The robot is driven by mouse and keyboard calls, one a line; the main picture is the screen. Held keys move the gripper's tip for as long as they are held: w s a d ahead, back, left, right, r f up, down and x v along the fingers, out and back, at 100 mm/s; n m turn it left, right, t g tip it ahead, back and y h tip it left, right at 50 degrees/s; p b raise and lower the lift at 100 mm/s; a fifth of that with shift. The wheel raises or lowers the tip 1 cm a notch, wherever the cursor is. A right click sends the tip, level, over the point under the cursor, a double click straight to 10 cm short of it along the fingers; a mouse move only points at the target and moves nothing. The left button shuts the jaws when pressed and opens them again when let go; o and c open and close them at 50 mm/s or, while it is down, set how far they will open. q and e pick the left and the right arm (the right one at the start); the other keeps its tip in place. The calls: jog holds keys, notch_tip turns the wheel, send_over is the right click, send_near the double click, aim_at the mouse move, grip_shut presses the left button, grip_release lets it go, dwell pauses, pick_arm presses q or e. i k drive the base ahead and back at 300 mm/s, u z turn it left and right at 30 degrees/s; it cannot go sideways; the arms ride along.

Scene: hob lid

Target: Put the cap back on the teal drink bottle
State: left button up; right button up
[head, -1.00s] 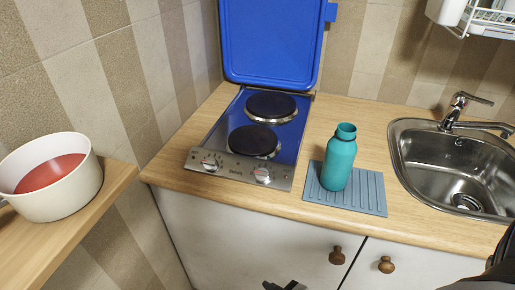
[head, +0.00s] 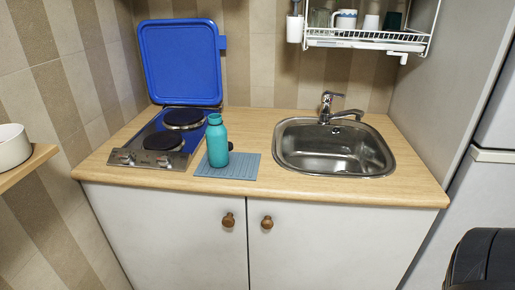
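The teal drink bottle (head: 217,141) stands upright on a grey-blue ribbed mat (head: 243,172), between the hob and the sink. Its neck is at the top, and I see no separate cap on it or on the worktop. I cannot make out a loose cap anywhere in the head view. Neither of my grippers shows. A dark rounded part at the bottom right corner appears to be mine.
The hob (head: 150,155) has its blue lid (head: 180,62) raised behind it. The sink (head: 335,147) and tap (head: 327,105) are right of the mat. A dish rack (head: 365,41) with cups hangs above. A white pot (head: 12,146) sits on a shelf (head: 25,172) at left.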

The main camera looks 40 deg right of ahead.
aim_at(216, 133)
jog(key=z, duration=0.95)
jog(key=i, duration=1)
jog(key=k, duration=0.5)
jog(key=u, duration=3.65)
jog(key=k, duration=1.15)
jog(key=z, duration=0.7)
